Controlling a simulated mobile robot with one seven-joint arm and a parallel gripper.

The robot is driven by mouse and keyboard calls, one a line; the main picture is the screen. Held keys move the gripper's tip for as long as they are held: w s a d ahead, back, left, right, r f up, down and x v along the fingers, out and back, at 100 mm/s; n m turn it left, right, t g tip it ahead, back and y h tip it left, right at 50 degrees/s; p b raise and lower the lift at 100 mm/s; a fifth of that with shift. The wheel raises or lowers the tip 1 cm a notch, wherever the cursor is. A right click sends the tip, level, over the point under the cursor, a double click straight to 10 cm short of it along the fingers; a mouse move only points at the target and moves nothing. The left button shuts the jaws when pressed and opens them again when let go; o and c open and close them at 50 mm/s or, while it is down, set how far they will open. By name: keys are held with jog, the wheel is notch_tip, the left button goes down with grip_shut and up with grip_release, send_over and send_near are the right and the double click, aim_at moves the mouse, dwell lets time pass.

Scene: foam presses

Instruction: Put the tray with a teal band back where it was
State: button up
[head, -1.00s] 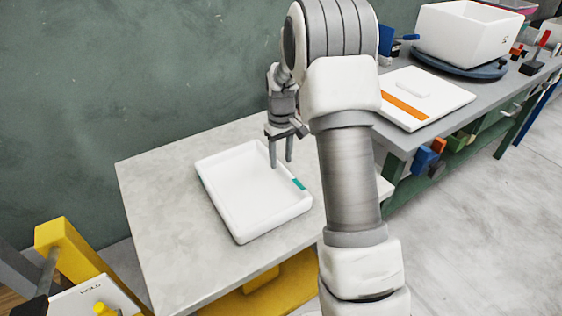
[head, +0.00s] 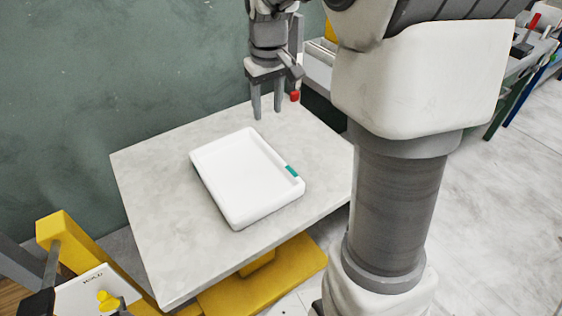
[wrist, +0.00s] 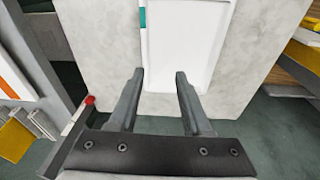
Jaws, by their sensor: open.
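The white tray with a teal band (head: 240,180) lies flat on the grey stone-like table (head: 160,200). Its teal band (head: 292,171) is on the right rim. My gripper (head: 267,115) is open and empty above the far part of the table, behind the tray and apart from it. In the wrist view my open gripper (wrist: 160,75) has its two fingers pointing towards the near end of the tray (wrist: 185,40), with the teal band (wrist: 142,18) at the left edge.
A yellow frame (head: 65,240) with a white panel stands at the lower left. A green wall is behind the table. A workbench with tools (head: 525,50) is at the upper right, partly hidden by my arm. A white board with an orange stripe (wrist: 15,75) shows at the left of the wrist view.

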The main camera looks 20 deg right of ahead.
jog(key=s+a+r+t, duration=0.2)
jog(key=s+a, duration=0.1)
jog(key=s, duration=0.8)
jog(key=s+a+r+m+t, duration=0.1)
jog(key=s+a+r, duration=0.1)
jog(key=s, duration=0.8)
jog(key=shift+s+a+m+t, duration=0.3)
jog(key=shift+s+a+t, duration=0.1)
jog(key=shift+a, duration=0.1)
